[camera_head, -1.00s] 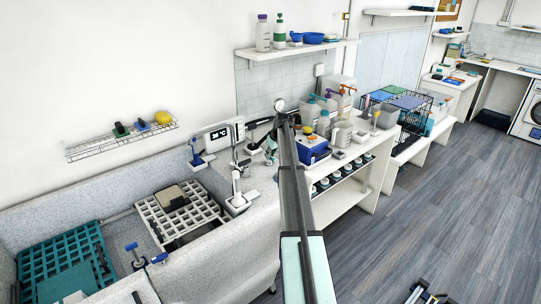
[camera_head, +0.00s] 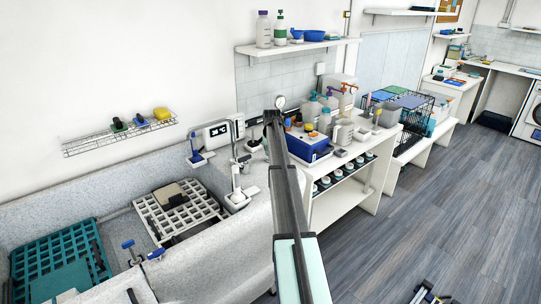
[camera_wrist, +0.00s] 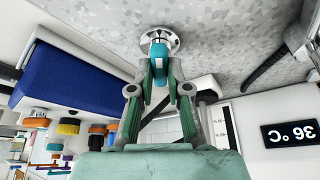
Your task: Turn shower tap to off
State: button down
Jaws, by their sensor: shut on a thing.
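The shower tap shows in the wrist view as a blue handle (camera_wrist: 159,51) on a round, pale metal base (camera_wrist: 160,36) against a speckled grey surface. My gripper (camera_wrist: 159,70) has its two green-grey fingers closed around the blue handle, one on each side. The fingers cover part of the handle, so its exact angle is hard to read. In the head view my arm crosses the middle of the scene, and I cannot make out the fingertips or the gripped handle there.
A white panel (camera_wrist: 291,134) reading 36 °C is close on the right in the wrist view. In the head view, a wash tub with a white grate (camera_head: 160,222) lies left of my arm, and shelving with bottles stands right.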

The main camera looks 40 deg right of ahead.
jog(key=m+b, duration=0.1)
jog(key=m, duration=0.1)
jog(key=m+g+h+b, duration=0.1)
jog(key=m, duration=0.1)
jog(key=m+g+b, duration=0.1)
jog(key=m, duration=0.1)
jog(key=shift+w+a+f+h, duration=0.1)
jog(key=shift+w+a+h, duration=0.05)
jog(key=shift+w+h, duration=0.2)
jog(key=m+g+b, duration=0.1)
jog(key=m, duration=0.4)
jog(key=shift+g+b, duration=0.4)
jog(key=c, duration=1.1)
grip_release()
jog(key=v, duration=1.2)
jog(key=shift+a, duration=0.25)
jog(key=shift+h, duration=0.25)
